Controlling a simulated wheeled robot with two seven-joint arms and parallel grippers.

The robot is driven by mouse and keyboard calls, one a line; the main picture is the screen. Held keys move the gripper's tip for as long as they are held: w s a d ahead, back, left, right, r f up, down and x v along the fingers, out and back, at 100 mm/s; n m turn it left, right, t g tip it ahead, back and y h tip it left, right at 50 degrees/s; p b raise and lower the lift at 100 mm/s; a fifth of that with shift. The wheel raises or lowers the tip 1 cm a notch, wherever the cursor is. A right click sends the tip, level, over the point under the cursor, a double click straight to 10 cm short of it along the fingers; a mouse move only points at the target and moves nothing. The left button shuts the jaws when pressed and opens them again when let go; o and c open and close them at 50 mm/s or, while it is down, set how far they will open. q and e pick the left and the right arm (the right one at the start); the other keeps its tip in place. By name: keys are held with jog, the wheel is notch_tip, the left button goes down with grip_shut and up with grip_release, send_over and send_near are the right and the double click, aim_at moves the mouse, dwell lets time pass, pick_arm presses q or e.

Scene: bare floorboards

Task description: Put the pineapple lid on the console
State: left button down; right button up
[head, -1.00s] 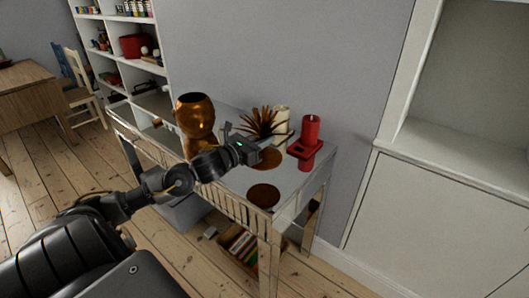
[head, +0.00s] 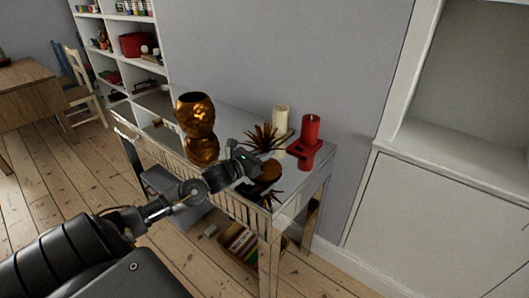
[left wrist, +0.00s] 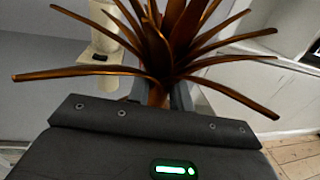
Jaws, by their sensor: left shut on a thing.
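The pineapple lid (head: 265,138) has spiky copper-brown leaves over a round brown base. It is over the right part of the mirrored console (head: 305,177), with its reflection close below. I cannot tell whether its base touches the top. My left gripper (head: 254,160) is shut on the lid, at the foot of its leaves. In the left wrist view the leaves (left wrist: 165,50) fan out above the gripper (left wrist: 157,92), their stem between the fingers. The copper pineapple body (head: 195,112) stands open-topped on the console, left of the lid. My right gripper is out of view.
A cream candle (head: 281,120) and a red candle (head: 310,129) in a red holder (head: 304,153) stand close behind and right of the lid. A box of books (head: 240,245) is under the console. A wall is behind.

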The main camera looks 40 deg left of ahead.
pick_arm(q)
jog(key=c, duration=1.7)
grip_release()
jog(key=shift+f, duration=0.1)
jog(key=o, duration=0.4)
jog(key=shift+o, duration=0.2)
